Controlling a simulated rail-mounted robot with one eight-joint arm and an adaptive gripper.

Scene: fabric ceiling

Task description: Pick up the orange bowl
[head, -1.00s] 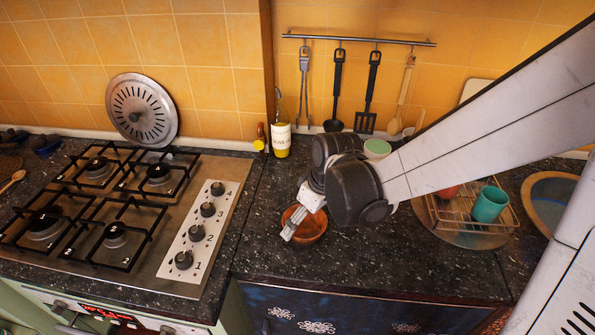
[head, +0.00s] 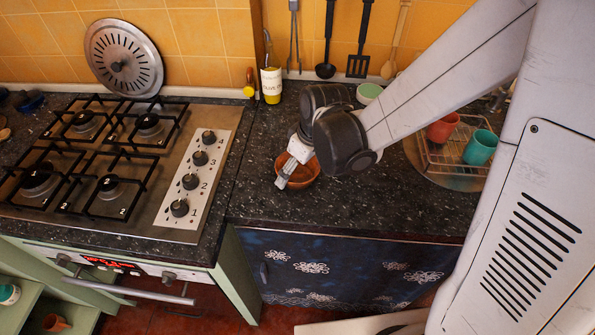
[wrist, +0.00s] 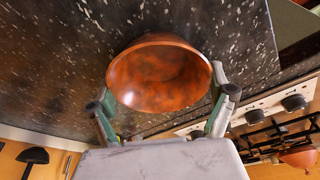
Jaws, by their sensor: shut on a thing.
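The orange bowl (head: 309,175) is on or just above the dark speckled counter, right of the stove, partly covered by my gripper in the head view. In the wrist view the bowl (wrist: 160,80) fills the middle, its hollow facing the camera, and looks empty. My gripper (head: 282,182) reaches down at the bowl's left side in the head view. In the wrist view its fingers lie on both sides of the bowl, shut on it. I cannot tell whether the bowl touches the counter.
A gas stove (head: 110,170) with knobs is at left. A wire rack (head: 445,158) holds a red cup (head: 442,130) and a teal cup (head: 479,148) at right. The counter's front is clear.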

